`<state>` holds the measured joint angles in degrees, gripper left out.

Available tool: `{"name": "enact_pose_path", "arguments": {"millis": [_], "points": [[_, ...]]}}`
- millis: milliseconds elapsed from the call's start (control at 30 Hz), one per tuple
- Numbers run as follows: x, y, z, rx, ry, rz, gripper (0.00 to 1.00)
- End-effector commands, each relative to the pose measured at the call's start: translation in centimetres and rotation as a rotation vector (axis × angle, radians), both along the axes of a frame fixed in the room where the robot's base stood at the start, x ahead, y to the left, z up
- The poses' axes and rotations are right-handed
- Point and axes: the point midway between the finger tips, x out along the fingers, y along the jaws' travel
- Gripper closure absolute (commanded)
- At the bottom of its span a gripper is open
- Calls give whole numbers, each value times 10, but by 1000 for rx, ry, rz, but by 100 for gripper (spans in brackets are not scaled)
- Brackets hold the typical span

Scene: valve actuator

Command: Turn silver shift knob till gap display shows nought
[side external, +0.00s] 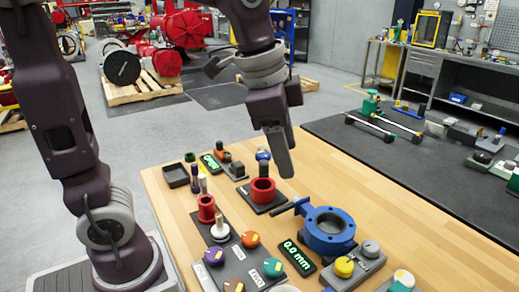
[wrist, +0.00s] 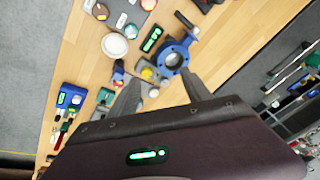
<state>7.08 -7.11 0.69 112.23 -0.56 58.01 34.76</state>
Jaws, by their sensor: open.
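The gap display (side external: 298,257) is a black box with green digits that read 0.0 mm. In the wrist view the display (wrist: 152,40) is too small to read. A silver-grey knob (side external: 371,249) sits on a dark grey block beside a yellow knob (side external: 344,267), right of the display; I take it for the shift knob. The blue valve body (side external: 327,231) stands behind them and also shows in the wrist view (wrist: 172,58). My gripper (side external: 285,172) hangs above the table behind the valve, apart from the knobs. In the wrist view its fingers (wrist: 160,92) are spread and empty.
A panel with several coloured knobs (side external: 250,239) lies left of the display. Red cylinders (side external: 263,190) (side external: 206,208) and a white-topped post (side external: 220,230) stand nearby. A white and yellow knob (side external: 404,280) is at the front. Bare wood (side external: 400,220) lies right of the valve.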

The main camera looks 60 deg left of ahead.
Motion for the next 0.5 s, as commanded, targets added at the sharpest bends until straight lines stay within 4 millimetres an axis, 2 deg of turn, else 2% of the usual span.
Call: {"name": "enact_pose_path", "arguments": {"millis": [100,200,500], "points": [[-23,8,3,-29,-28,99,43],[-35,11,3,-46,-40,155,43],[-43,14,2,-59,-50,196,43]]}}
